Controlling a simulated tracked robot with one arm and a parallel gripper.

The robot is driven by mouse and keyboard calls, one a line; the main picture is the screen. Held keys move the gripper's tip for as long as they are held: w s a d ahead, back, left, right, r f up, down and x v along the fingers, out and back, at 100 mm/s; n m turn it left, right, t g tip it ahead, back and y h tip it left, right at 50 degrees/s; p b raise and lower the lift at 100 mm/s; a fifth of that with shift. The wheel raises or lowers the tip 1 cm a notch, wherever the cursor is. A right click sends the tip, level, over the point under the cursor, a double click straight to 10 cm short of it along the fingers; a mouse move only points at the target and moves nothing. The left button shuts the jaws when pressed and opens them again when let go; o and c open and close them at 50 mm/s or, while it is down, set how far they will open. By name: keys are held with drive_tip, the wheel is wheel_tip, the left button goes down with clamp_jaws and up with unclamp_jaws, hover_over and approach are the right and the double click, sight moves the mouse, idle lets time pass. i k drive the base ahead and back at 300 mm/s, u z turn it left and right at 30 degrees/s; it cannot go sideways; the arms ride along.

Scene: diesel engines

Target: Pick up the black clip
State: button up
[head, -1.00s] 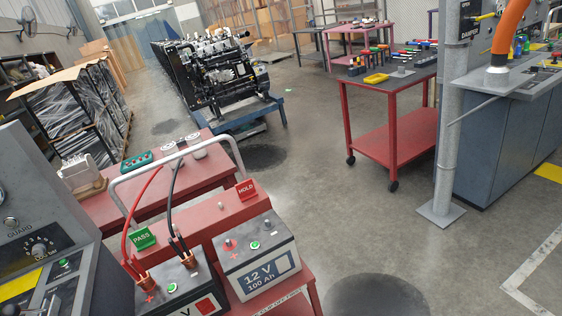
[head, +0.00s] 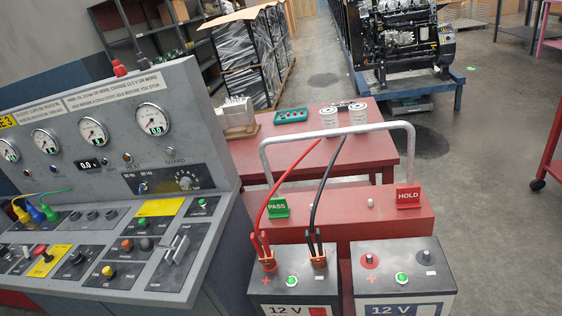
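The black clip (head: 314,241) is at the end of a black cable (head: 321,195). It stands upright on a copper-coloured terminal of the left 12 V battery (head: 293,289). A red clip (head: 262,246) on a red cable (head: 279,191) stands to its left on the terminal marked plus. Both cables rise to the pale tubular handle of the red cart (head: 351,226). My gripper is not in view.
A second 12 V battery (head: 405,280) stands to the right. Green PASS (head: 277,207) and red HOLD (head: 408,196) signs stand behind. A grey gauge console (head: 118,160) fills the left. A red table (head: 318,140) lies behind the cart; open floor is at right.

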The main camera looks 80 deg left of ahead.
sight(320, 254)
drive_tip(key=u, duration=1.75)
drive_tip(key=k, duration=0.5)
drive_tip(key=u, duration=0.05)
drive_tip(key=i, duration=0.55)
drive_tip(key=z, duration=0.15)
